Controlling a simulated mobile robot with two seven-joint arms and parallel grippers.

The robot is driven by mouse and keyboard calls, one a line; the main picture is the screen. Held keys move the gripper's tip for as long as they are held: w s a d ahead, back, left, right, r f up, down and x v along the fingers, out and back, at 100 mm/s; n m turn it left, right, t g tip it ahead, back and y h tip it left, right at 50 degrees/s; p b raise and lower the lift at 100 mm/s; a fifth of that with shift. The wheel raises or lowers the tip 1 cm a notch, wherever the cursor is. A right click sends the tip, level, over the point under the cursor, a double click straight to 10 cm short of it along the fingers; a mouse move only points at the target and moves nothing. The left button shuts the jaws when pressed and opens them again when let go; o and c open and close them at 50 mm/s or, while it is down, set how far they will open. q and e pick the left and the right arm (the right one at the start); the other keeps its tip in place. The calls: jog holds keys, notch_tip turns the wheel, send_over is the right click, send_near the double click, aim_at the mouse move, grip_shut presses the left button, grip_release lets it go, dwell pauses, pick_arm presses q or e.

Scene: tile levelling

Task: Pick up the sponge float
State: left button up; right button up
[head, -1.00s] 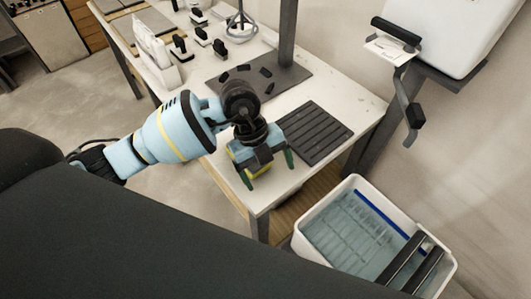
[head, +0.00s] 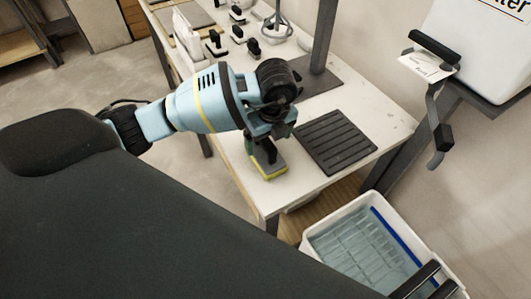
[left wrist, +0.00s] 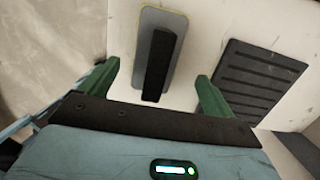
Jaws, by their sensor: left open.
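The sponge float (head: 270,172) lies on the near end of the white table, a grey and yellow-edged block with a black bar handle. My left gripper (head: 262,138) is just above it, pointing down, and partly hides it in the head view. In the left wrist view the float (left wrist: 160,60) lies ahead of the left gripper (left wrist: 157,80). Its green fingers are spread wide, and the near end of the black handle lies between them in the picture. I see no contact. My right gripper is not in view.
A black ribbed mat (head: 335,142) lies right of the float on the table (head: 385,108). A white tub of water (head: 310,232) with dark bars stands below the table's end. Several black-handled tools and a dark post (head: 325,38) are farther back.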

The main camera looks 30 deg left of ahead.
pick_arm(q)
jog(key=f, duration=0.2)
jog(key=a+f, duration=0.1)
jog(key=f, duration=0.2)
jog(key=shift+a, duration=0.1)
jog(key=shift+r, duration=0.1)
jog(key=c, duration=1.2)
jog(key=shift+w+r, duration=0.1)
jog(key=shift+r, duration=0.4)
jog(key=r, duration=0.2)
jog(key=shift+s+r, duration=0.35)
jog(key=shift+s, duration=0.05)
jog(key=s, duration=0.5)
jog(key=s+r, duration=0.1)
jog(key=s, duration=0.9)
jog(key=shift+s+r, duration=0.15)
